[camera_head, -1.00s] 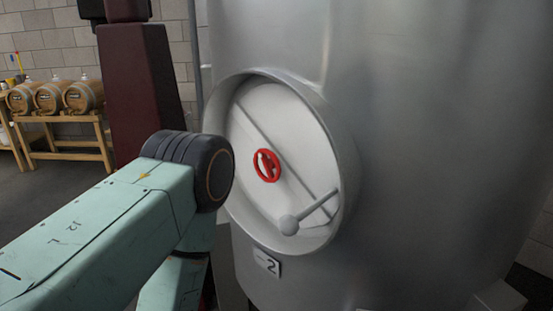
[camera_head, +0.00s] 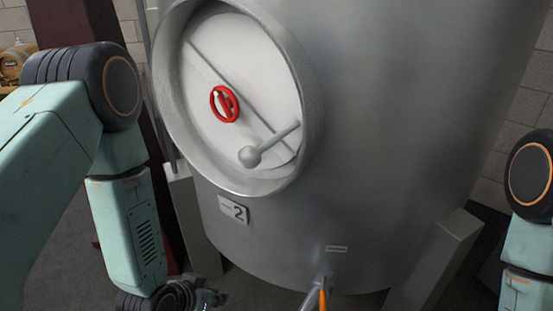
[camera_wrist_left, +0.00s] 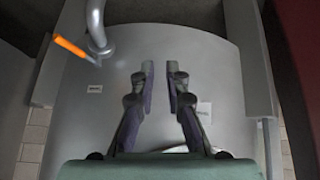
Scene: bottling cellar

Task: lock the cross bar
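The cross bar (camera_head: 204,64) runs diagonally across the white round door (camera_head: 262,75) of the steel tank, from upper left to lower right. A red handwheel (camera_head: 224,104) sits on its middle. A grey lever with a ball knob (camera_head: 249,156) lies at the door's lower right, its rod slanting up to the right. My left gripper (camera_head: 207,298) is low at the bottom edge of the head view, below and apart from the door. In the left wrist view, the left gripper (camera_wrist_left: 162,80) has its fingers apart with nothing between them. My right gripper is out of view.
The door's raised steel rim (camera_head: 303,150) surrounds it. Below are a number plate (camera_head: 233,209), an outlet pipe (camera_head: 318,284) with an orange handle (camera_head: 323,299), and grey tank legs (camera_head: 435,262). The pipe also shows in the left wrist view (camera_wrist_left: 96,25).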

